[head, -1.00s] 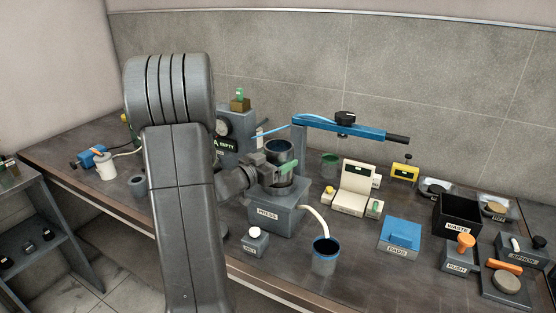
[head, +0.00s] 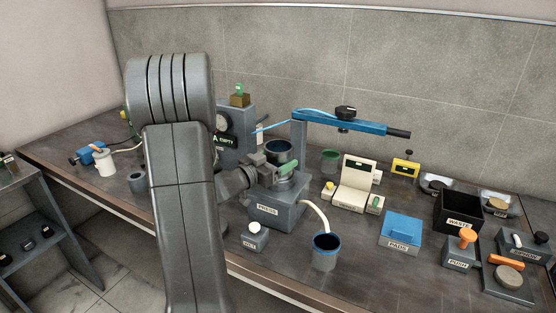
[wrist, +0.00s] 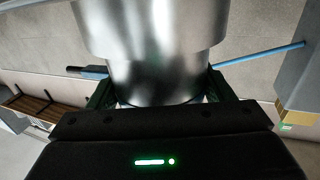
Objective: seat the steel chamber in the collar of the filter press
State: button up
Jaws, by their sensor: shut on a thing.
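The steel chamber (head: 279,153) is a dark grey cylinder with a blue-rimmed open top in the head view. It stands upright at the collar of the filter press (head: 276,212), the grey block labelled PRESS. My gripper (head: 287,172) is shut on the chamber, with a green finger showing at its near side. In the wrist view the shiny chamber (wrist: 155,60) fills the middle between the fingers. My gripper and arm hide part of the collar, so I cannot tell how deep the chamber sits in it.
A blue swing arm (head: 350,122) with a black knob stands over the right of the press. A blue-rimmed cup (head: 325,254) sits under the white spout. A small white-capped block (head: 255,237) stands in front. A grey gauge unit (head: 236,130) is behind.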

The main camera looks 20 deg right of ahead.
jog(key=shift+f+b, duration=0.5)
jog(key=shift+f, duration=0.15)
jog(key=o, duration=1.8)
jog(key=shift+f, duration=0.1)
jog(key=b+v, duration=0.2)
jog(key=v, duration=1.1)
jog(key=shift+s+a, duration=0.1)
jog(key=shift+a, duration=0.25)
jog(key=p+x, duration=0.2)
jog(key=x, duration=1.1)
jog(key=shift+d, duration=0.3)
jog(key=shift+d+r, duration=0.15)
jog(key=shift+r, duration=0.2)
